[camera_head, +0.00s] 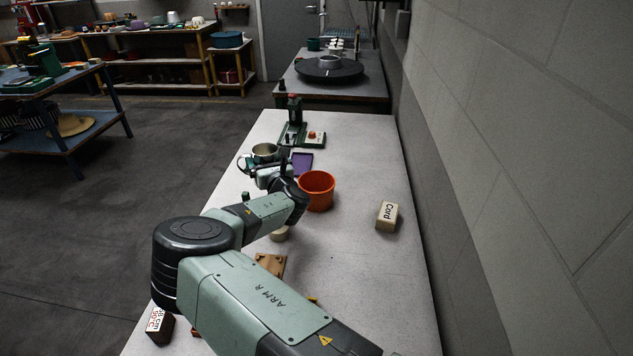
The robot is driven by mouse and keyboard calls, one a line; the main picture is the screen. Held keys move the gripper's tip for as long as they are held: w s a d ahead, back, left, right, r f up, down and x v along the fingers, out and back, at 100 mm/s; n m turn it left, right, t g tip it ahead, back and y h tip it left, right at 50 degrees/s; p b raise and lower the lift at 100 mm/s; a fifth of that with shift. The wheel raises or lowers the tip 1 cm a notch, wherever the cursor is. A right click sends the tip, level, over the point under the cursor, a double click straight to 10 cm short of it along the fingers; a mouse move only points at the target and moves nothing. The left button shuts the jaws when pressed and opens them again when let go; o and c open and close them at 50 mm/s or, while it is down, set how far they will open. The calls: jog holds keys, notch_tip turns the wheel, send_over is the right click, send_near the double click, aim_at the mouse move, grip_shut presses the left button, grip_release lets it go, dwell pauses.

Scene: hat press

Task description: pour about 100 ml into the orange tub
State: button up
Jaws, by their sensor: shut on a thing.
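The orange tub (317,196) stands upright on the pale table, right of my arm's wrist. Its inside looks plain orange, and its bottom is hidden. A grey metal jug (265,150) with an open top is left of the tub and a little farther back. My gripper (254,166) is at the jug and is shut on it. The fingers are small and partly hidden by my wrist. The jug looks about upright and apart from the tub. I cannot tell whether it is clear of the table, and its contents do not show.
A purple flat thing (302,162) lies behind the tub. A green device (292,130) stands farther back. A beige block marked "Cord" (387,216) is at the right. A wooden piece (271,264) and a dark labelled block (160,326) are nearer. The table's right side is mostly clear.

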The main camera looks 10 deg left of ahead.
jog(key=shift+f, duration=1.7)
jog(key=shift+d, duration=0.1)
jog(key=shift+w+d+f+m+t, duration=0.2)
jog(key=shift+d+f+m, duration=0.3)
jog(key=shift+m, duration=0.45)
jog(key=shift+w+d+f+m+t, duration=0.15)
jog(key=shift+d+f+m, duration=0.3)
jog(key=shift+m, duration=0.5)
jog(key=shift+w+d+r+m, duration=0.1)
jog(key=shift+d+r+m, duration=0.1)
jog(key=shift+m, duration=0.1)
jog(key=shift+w+d+r+m+t, duration=0.15)
jog(key=shift+d+r+m+t, duration=0.2)
jog(key=shift+r+m, duration=0.6)
jog(key=shift+w+d+r+m+t, duration=0.15)
jog(key=shift+d+r+m, duration=0.3)
jog(key=shift+m, duration=0.95)
jog(key=shift+w+d+r+m+t, duration=0.1)
jog(key=shift+d+r+m+t, duration=0.15)
jog(key=shift+d+r+m, duration=0.6)
jog(key=shift+a+f+m, duration=0.15)
jog(key=shift+a+m, duration=0.25)
